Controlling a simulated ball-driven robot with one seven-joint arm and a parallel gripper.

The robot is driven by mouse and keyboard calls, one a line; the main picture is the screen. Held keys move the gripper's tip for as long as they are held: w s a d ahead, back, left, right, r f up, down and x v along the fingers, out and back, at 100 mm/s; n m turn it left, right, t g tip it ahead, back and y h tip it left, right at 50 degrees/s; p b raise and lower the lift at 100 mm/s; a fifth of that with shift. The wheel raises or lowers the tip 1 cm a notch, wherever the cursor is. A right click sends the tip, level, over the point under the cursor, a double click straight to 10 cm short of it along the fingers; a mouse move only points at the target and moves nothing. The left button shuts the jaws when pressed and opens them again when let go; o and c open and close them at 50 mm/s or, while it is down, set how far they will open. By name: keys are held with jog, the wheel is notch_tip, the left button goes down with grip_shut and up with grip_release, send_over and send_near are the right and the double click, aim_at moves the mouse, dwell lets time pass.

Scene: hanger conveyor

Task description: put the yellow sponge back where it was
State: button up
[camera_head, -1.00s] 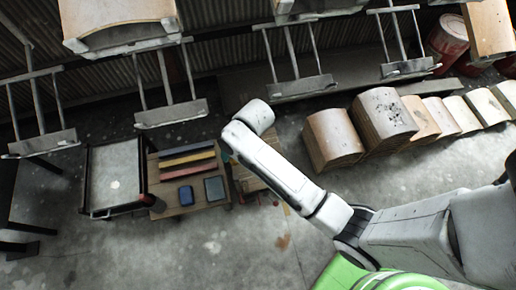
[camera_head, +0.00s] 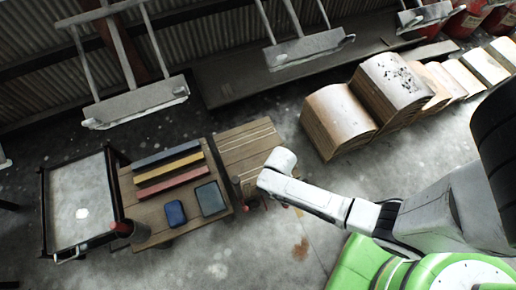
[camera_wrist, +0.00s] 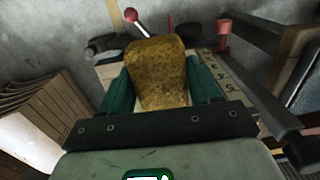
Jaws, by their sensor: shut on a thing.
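The yellow sponge (camera_wrist: 158,88) fills the middle of the wrist view, held upright between the two green fingers of my gripper (camera_wrist: 158,75). The fingers press on its left and right sides. Beyond it lies a wooden bench top with dark markings (camera_wrist: 232,82); I cannot tell how far below the sponge it is. In the head view my arm reaches to the right edge of the small wooden bench (camera_head: 245,142), and its own links hide my gripper and the sponge.
A wooden table (camera_head: 148,222) holds coloured bars (camera_head: 168,167), a blue block (camera_head: 175,213) and a dark flat block (camera_head: 210,198). A grey cart (camera_head: 80,200) stands left. Stacked panels (camera_head: 335,120) stand right. Hangers (camera_head: 135,100) hang behind. A red-knobbed lever (camera_wrist: 131,15) rises beyond the sponge.

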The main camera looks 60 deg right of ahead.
jog(key=shift+w+d+f, duration=0.15)
jog(key=shift+d+f, duration=0.05)
jog(key=shift+f, duration=0.25)
jog(key=w+d+f+b, duration=0.2)
jog(key=w+b, duration=0.1)
jog(key=b, duration=0.1)
jog(key=w+d+f+b, duration=0.3)
jog(key=b, duration=0.1)
jog(key=w+d+f+b, duration=0.2)
jog(key=w+f+b, duration=0.1)
jog(key=shift+w+d+f+b, duration=0.15)
jog(key=shift+w+d+b, duration=0.1)
jog(key=shift+b, duration=0.15)
jog(key=shift+w+d+f+b, duration=0.3)
jog(key=shift+d+f+b, duration=0.05)
jog(key=shift+b, duration=0.1)
jog(key=shift+w+f+b, duration=0.1)
jog(key=shift+f+b, duration=0.15)
jog(key=shift+b, duration=0.05)
jog(key=shift+d+f+b, duration=0.15)
jog(key=shift+f+b, duration=0.9)
jog(key=shift+f, duration=0.45)
jog(key=shift+f, duration=0.2)
jog(key=o, duration=0.9)
jog(key=shift+r, duration=0.1)
